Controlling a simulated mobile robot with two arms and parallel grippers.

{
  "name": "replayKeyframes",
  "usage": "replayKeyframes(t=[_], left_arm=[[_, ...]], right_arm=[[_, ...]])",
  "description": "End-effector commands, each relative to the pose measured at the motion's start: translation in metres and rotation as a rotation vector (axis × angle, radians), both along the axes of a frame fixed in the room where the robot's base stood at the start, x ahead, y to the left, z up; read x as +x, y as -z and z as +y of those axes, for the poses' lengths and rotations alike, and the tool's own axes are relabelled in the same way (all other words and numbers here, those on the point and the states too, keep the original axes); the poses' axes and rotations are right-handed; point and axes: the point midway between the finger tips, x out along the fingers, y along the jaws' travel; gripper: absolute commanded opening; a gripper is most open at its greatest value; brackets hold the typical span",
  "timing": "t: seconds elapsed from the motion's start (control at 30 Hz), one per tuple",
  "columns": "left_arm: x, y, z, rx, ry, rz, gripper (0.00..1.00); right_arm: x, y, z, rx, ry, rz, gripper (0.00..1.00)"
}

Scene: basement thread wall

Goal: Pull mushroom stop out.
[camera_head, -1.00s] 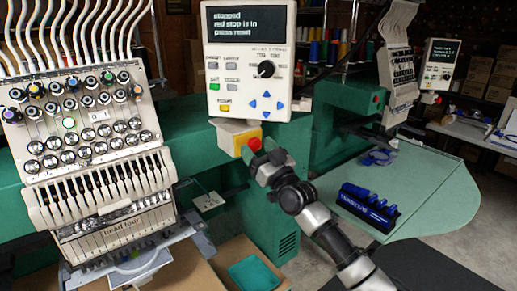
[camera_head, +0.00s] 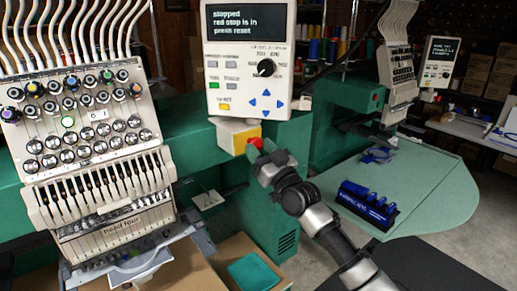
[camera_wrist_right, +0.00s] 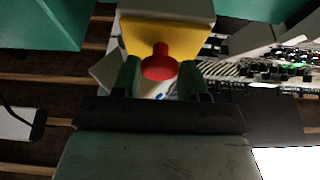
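The red mushroom stop (camera_head: 256,142) sits on a yellow box (camera_head: 237,138) below the control panel (camera_head: 247,62). In the right wrist view the stop (camera_wrist_right: 159,63) shows whole, with its red stem running up to the yellow face. The panel screen reads "stopped, red stop is in, press reset". My left gripper is not in view.
An embroidery head (camera_head: 95,150) with threads and needles stands at the left. A green table (camera_head: 430,190) with a blue-black rack (camera_head: 368,204) is at the right. A teal bin (camera_head: 253,272) stands below. A second machine with its panel (camera_head: 440,62) is behind.

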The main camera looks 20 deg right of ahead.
Motion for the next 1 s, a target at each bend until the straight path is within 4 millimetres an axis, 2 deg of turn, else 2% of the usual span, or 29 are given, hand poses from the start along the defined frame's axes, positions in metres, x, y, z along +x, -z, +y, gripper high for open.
replayKeyframes(t=[0.03, 0.13, 0.47, 0.57, 1.0], left_arm=[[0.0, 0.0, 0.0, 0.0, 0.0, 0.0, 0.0], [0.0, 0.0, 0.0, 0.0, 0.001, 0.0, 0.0], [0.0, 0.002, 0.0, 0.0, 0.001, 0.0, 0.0], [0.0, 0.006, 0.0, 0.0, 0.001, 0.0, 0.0], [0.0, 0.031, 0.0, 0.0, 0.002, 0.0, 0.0]], right_arm=[[0.0, 0.002, 0.0, -0.001, -0.001, 0.003, 0.5], [0.0, 0.002, 0.0, -0.001, -0.001, 0.003, 0.66], [-0.003, 0.003, -0.001, -0.001, -0.001, 0.002, 0.66], [-0.012, 0.009, -0.004, 0.001, -0.001, 0.003, 0.66], [-0.083, 0.04, -0.03, -0.001, 0.0, 0.002, 0.66]])
